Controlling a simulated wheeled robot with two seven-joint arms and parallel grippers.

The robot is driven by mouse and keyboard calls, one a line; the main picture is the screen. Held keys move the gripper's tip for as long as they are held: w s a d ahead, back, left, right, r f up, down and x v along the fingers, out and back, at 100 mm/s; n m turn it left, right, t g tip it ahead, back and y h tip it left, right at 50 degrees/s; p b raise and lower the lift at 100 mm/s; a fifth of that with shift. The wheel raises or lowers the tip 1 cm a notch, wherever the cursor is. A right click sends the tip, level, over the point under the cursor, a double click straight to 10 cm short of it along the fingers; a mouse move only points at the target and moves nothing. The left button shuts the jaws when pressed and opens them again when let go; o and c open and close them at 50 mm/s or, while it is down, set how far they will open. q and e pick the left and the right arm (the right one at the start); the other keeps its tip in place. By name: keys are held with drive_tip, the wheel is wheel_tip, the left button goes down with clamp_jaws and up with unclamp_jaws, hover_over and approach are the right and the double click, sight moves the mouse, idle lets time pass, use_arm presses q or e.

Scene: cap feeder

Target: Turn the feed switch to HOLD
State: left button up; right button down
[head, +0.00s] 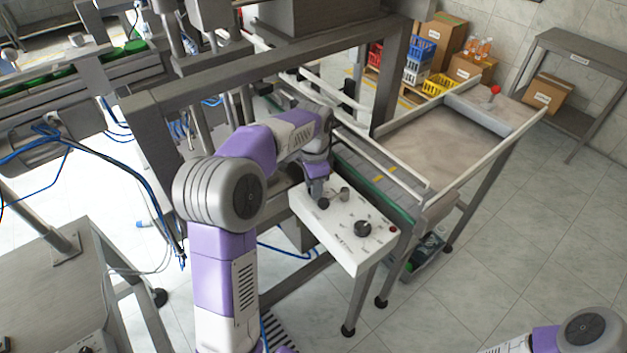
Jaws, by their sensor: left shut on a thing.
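A white control panel (345,240) stands on the machine frame in the middle of the head view. It carries a large black knob (362,229), a small red button (393,230) and a grey metal cylinder part (344,194). My left gripper (322,203) reaches down to the panel's far left part and is shut on a small dark knob there. The gripper mostly hides that knob, so its setting cannot be read. The panel's lettering is too small to read. Of my right arm only links show at the lower right; its gripper is out of view.
A steel frame beam (250,65) crosses above and behind my left arm. A conveyor with a green edge runs just behind the panel to a tray table (437,140). Boxes and crates (437,84) stand at the back.

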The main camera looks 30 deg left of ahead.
use_arm(q)
drive_tip(key=n+p, duration=0.3)
drive_tip(key=n, duration=0.2)
drive_tip(key=shift+d+r+p, duration=0.1)
drive_tip(key=shift+r+p, duration=0.1)
drive_tip(key=shift+p, duration=0.15)
drive_tip(key=shift+f+n+p, duration=0.1)
drive_tip(key=shift+n+p, duration=0.9)
drive_tip(key=shift+n, duration=1.3)
drive_tip(key=o, duration=0.7)
wheel_tip(320, 180, up, 8)
drive_tip(key=shift+f+p, duration=0.2)
drive_tip(key=shift+p, duration=0.6)
drive_tip(key=shift+s+f, duration=0.1)
